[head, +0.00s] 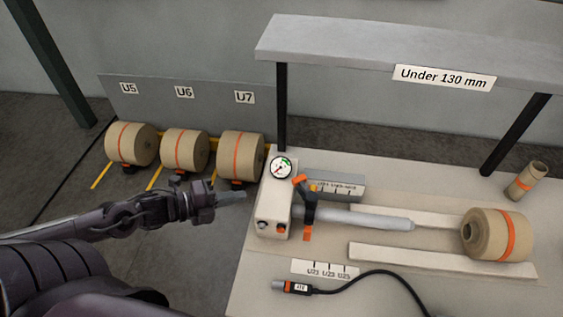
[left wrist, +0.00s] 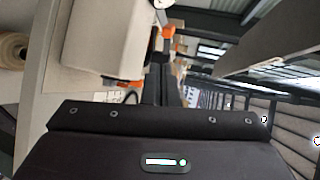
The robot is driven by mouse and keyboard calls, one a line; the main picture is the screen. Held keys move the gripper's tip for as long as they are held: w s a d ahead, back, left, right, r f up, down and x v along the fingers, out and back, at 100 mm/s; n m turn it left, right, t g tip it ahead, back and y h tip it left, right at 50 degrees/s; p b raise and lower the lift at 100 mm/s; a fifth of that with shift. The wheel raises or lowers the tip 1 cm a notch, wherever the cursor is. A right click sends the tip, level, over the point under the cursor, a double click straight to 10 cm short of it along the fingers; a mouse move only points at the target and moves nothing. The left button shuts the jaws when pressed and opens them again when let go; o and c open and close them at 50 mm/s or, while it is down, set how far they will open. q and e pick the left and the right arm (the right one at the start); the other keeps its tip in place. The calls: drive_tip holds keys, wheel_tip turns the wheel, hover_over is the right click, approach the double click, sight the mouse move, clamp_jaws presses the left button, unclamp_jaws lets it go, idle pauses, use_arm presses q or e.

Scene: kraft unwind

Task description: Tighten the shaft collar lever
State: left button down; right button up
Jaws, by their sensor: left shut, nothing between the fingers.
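The shaft collar (head: 310,206) is dark and sits around the pale shaft (head: 365,218), close to the cream machine block (head: 273,205). Its lever (head: 300,181) has an orange end and points up and to the left; another orange piece shows below the collar. My left gripper (head: 238,196) is shut and empty, left of the block and apart from the lever. In the left wrist view, the left gripper's dark fingers (left wrist: 160,85) are close together, with orange parts beyond them (left wrist: 168,32). My right gripper is not in view.
A gauge (head: 281,168) is on top of the block. A kraft roll (head: 500,236) lies at the right of the table, near a small upright core (head: 527,180). A black cable (head: 370,276) lies in front. A shelf (head: 400,58) stands above the table's back.

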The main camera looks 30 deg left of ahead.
use_arm(q)
drive_tip(key=s+r, duration=0.1)
drive_tip(key=y, duration=0.1)
approach(293, 183)
drive_tip(key=shift+s+f+b, duration=0.1)
drive_tip(key=shift+f+b, duration=0.25)
drive_tip(key=shift+f, duration=0.35)
drive_tip(key=shift+n, duration=0.3)
drive_tip(key=x, duration=0.2)
drive_tip(key=r+p+x, duration=0.1)
drive_tip(key=x, duration=0.1)
drive_tip(key=shift+w+d+f, duration=0.15)
drive_tip(key=shift+w+d, duration=0.1)
drive_tip(key=shift+w, duration=0.2)
drive_tip(key=shift+w+d+f+p, duration=0.15)
drive_tip(key=shift+w+d+p, duration=0.2)
drive_tip(key=shift+w+d, duration=0.15)
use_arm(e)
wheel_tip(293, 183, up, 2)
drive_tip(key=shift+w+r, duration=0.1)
use_arm(q)
drive_tip(key=shift+a, duration=0.1)
